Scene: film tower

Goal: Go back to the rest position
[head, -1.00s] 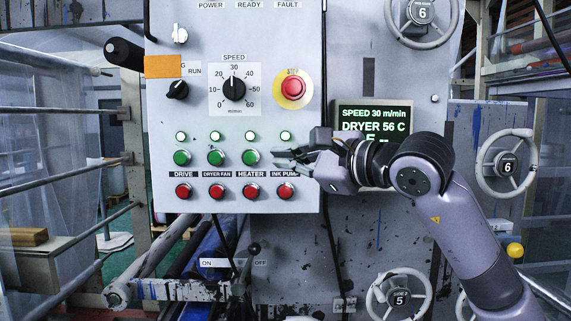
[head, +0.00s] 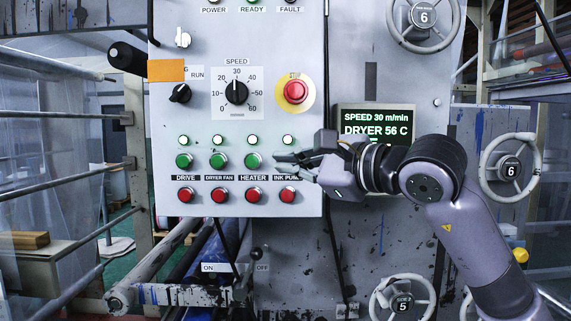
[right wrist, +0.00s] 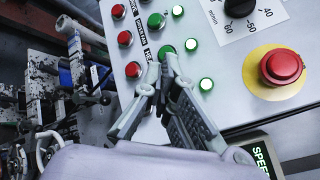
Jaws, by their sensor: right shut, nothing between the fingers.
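My right gripper (head: 283,163) is shut and empty in front of the control panel (head: 215,125), at its lower right. In the head view it covers the green button above the INK PUMP label. Whether it touches the panel is hard to tell. In the right wrist view the two fingers (right wrist: 168,68) point up at the panel, their tips beside a green button (right wrist: 166,48). My left gripper is in neither view.
The panel carries lit green lamps (head: 218,140), red buttons (head: 218,195), a speed knob (head: 236,93) and a red stop button (head: 295,92). A display (head: 374,118) is partly behind my right arm. Handwheels (head: 510,168) stand at the right, rollers at the left.

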